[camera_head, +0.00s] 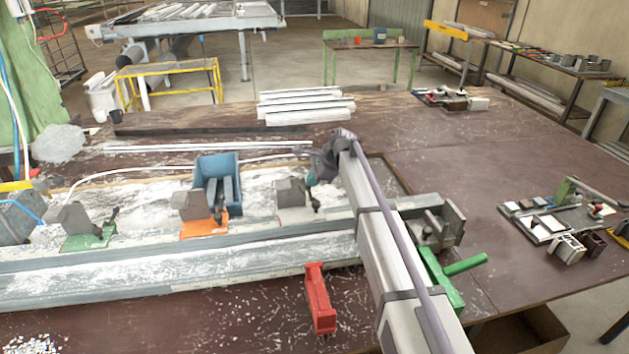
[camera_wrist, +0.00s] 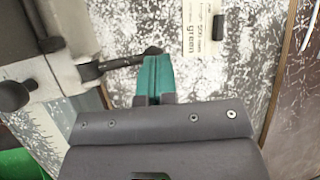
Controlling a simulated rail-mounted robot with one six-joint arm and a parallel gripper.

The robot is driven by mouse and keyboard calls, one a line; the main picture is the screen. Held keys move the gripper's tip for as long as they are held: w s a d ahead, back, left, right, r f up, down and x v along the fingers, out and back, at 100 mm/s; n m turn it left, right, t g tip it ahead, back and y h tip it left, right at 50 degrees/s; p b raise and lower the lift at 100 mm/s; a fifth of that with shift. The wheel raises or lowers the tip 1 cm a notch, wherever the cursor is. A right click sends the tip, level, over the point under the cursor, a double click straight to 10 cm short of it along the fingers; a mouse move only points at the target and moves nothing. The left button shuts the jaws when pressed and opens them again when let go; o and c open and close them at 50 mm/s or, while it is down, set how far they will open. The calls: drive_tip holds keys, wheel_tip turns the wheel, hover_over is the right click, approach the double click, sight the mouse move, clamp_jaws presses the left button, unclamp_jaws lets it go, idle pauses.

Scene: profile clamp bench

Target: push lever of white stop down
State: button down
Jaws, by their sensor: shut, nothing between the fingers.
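The white stop (camera_head: 296,214) stands on the clamp bench in the head view, with a grey block on a pale base. Its dark lever (camera_head: 315,199) is on its right side. My gripper (camera_head: 311,179) is just above the lever, its teal fingers shut and empty. In the wrist view the stop's pale body (camera_wrist: 68,75) is at upper left. The black lever (camera_wrist: 105,67) reaches right from it, its end beside the tip of my shut gripper (camera_wrist: 152,62). I cannot tell whether they touch.
An orange stop (camera_head: 203,227) and a green stop (camera_head: 85,240) stand further left along the rail. A blue bin (camera_head: 226,172) is behind the orange one. A red clamp (camera_head: 320,300) lies in front of the rail. A green-handled clamp (camera_head: 450,275) is at right.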

idle(0.4)
drive_tip(key=w+p+v, duration=0.2)
drive_tip(key=p+v, duration=1)
drive_tip(key=v, duration=0.1)
drive_tip(key=shift+w+r+p, duration=0.25)
drive_tip(key=shift+r+p, duration=0.05)
drive_tip(key=shift+r, duration=0.3)
drive_tip(key=s+d+f+n+h+b, duration=0.1)
drive_tip(key=s+d+n, duration=0.3)
drive_tip(key=s, duration=0.9)
drive_tip(key=s+d+f+n+h+b, duration=0.1)
drive_tip(key=s+d+f+n+h, duration=0.2)
drive_tip(key=s, duration=1)
drive_tip(key=s+d+f+n+g+h+b, duration=0.1)
drive_tip(key=s+d+n, duration=0.5)
drive_tip(key=s, duration=0.7)
drive_tip(key=shift+s+d+f+n+h, duration=0.2)
drive_tip(key=shift+f+n+h, duration=0.25)
drive_tip(key=shift+n, duration=0.45)
